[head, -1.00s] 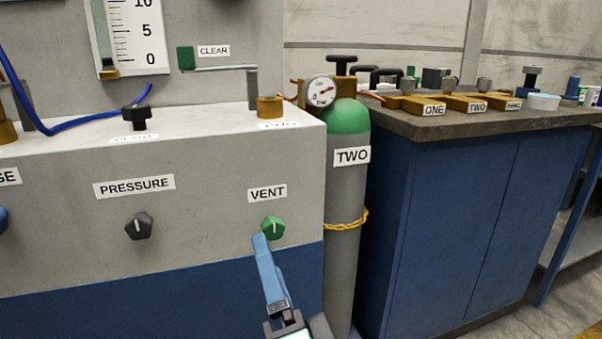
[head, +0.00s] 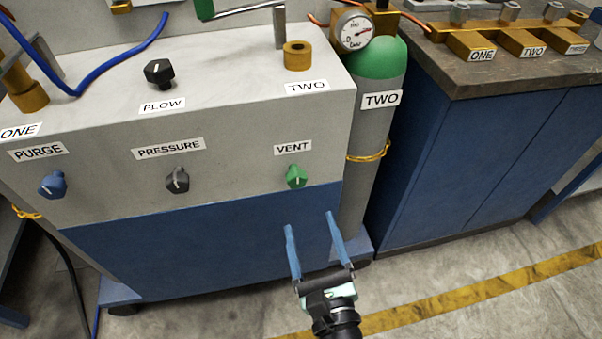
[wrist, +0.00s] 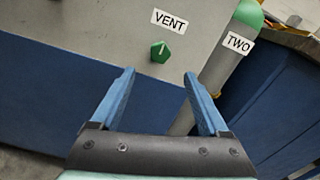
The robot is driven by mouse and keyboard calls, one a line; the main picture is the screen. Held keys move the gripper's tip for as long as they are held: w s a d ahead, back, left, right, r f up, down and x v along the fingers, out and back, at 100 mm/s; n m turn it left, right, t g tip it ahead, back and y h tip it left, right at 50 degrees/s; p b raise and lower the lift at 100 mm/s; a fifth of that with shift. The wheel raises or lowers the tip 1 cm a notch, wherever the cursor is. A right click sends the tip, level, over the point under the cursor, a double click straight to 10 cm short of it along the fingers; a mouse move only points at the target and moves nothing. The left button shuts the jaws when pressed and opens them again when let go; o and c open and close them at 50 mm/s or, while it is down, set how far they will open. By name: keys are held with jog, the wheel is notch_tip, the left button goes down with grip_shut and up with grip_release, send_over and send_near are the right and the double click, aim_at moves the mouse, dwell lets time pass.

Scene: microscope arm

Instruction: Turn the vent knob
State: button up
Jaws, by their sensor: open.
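The green vent knob (head: 296,176) sits on the front of the grey panel, under the VENT label (head: 292,148). Its white pointer mark looks slightly tilted. My gripper (head: 309,222) is open and empty, below the knob and slightly right of it in the head view, with its fingers pointing up toward the panel. In the wrist view the knob (wrist: 160,51) shows whole, above the gap between the fingertips (wrist: 160,71). The fingers are apart from the knob.
A gas cylinder (head: 376,125) with a green top stands close on the right, beside a blue cabinet (head: 480,150). The floor in front is clear.

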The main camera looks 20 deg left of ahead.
aim_at(298, 184)
jog(key=b+x, duration=0.1)
jog(key=x, duration=1)
jog(key=shift+c, duration=0.2)
grip_shut()
